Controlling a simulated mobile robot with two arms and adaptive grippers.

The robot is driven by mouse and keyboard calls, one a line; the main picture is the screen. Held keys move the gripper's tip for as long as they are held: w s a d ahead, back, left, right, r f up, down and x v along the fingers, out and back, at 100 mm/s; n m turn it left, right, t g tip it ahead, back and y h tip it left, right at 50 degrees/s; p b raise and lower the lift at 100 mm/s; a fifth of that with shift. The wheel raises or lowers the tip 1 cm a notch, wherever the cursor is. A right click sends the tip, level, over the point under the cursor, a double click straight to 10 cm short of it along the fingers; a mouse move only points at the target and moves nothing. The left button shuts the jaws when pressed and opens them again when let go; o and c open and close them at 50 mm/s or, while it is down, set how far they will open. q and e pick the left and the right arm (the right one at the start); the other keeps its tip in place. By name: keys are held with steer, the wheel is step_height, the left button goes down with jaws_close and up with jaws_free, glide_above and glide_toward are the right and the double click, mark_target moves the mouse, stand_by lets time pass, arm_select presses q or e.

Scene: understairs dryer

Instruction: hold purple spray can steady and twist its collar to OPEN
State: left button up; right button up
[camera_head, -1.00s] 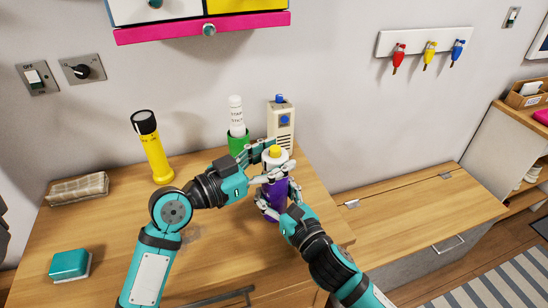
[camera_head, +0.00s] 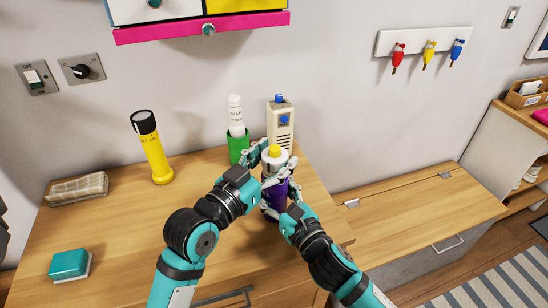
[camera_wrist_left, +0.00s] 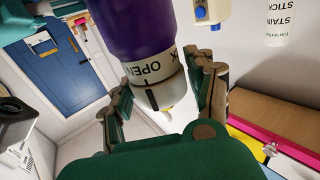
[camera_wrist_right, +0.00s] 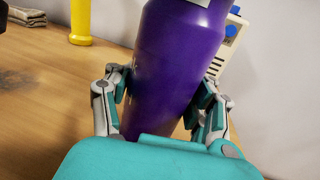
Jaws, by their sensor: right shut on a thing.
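The purple spray can (camera_head: 271,199) stands upright near the table's right edge, with a white collar (camera_head: 274,163) and a yellow top (camera_head: 274,151). In the left wrist view the can is upside down. The word OPEN is on its pale band (camera_wrist_left: 153,68), and a black line on the collar (camera_wrist_left: 158,90) lies close to that word. My left gripper (camera_wrist_left: 165,80) has its fingers on either side of the collar, with a gap showing on the right side. My right gripper (camera_wrist_right: 162,88) is shut on the purple body, below the collar.
Behind the can are a white stick in a green holder (camera_head: 238,146) and a beige box with blue buttons (camera_head: 281,123). A yellow flashlight (camera_head: 153,150), a folded cloth (camera_head: 77,189) and a teal box (camera_head: 69,264) stand left.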

arm_select(q)
steer(key=o, duration=0.3)
steer(key=shift+s, duration=0.1)
steer(key=v, duration=1.2)
arm_select(e)
steer(key=o, duration=1.7)
steer(key=shift+c, duration=0.2)
steer(key=shift+s, duration=0.1)
